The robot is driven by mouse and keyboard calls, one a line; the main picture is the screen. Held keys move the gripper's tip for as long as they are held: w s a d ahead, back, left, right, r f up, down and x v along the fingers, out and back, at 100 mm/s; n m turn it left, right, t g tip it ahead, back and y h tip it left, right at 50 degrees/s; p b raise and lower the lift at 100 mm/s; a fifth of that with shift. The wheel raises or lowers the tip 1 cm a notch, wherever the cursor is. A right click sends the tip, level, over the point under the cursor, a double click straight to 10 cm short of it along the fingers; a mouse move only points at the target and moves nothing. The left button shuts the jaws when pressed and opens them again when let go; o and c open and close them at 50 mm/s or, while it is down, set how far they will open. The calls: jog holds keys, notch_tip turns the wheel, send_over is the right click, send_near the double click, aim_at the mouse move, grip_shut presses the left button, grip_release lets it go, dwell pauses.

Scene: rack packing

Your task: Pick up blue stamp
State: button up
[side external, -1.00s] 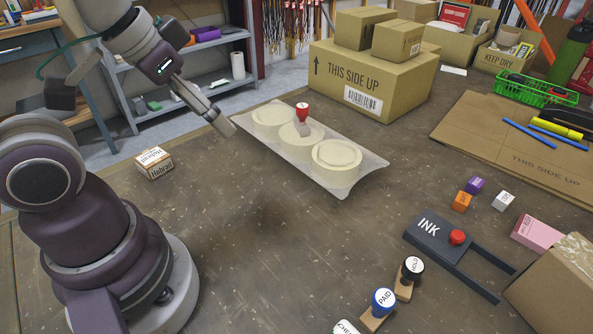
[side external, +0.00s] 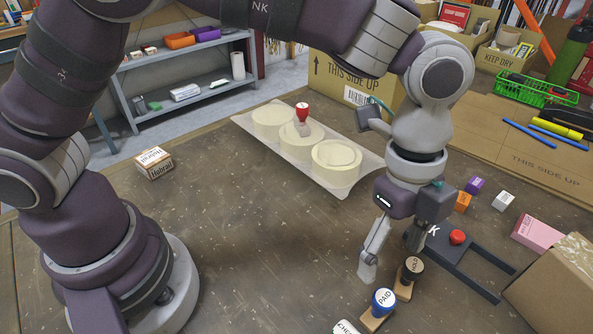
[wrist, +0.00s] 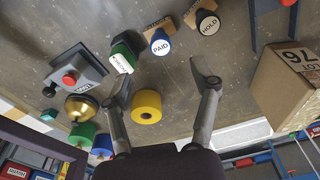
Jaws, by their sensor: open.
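The blue stamp (side external: 383,301), its round top marked PAID, stands on a wooden base on the table near the bottom of the side view. In the wrist view the blue stamp (wrist: 160,45) is at the top centre. My gripper (side external: 390,262) is open and empty, pointing down above the table, slightly behind the blue stamp. In the wrist view my gripper (wrist: 163,70) has its two fingers spread, with the blue stamp beyond the fingertips and between their lines.
A black-topped HOLD stamp (side external: 412,269) stands close to the right of the blue one. A CHECKED-type stamp (side external: 345,328) is at the bottom edge. A cardboard box (side external: 560,285) is at right. Open table lies left.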

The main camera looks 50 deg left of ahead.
aim_at(385, 296)
jog(key=f, duration=0.3)
jog(key=d+f, duration=0.1)
jog(key=f, duration=0.5)
jog(key=shift+s+d, duration=0.15)
jog(key=shift+d, duration=0.05)
grip_shut()
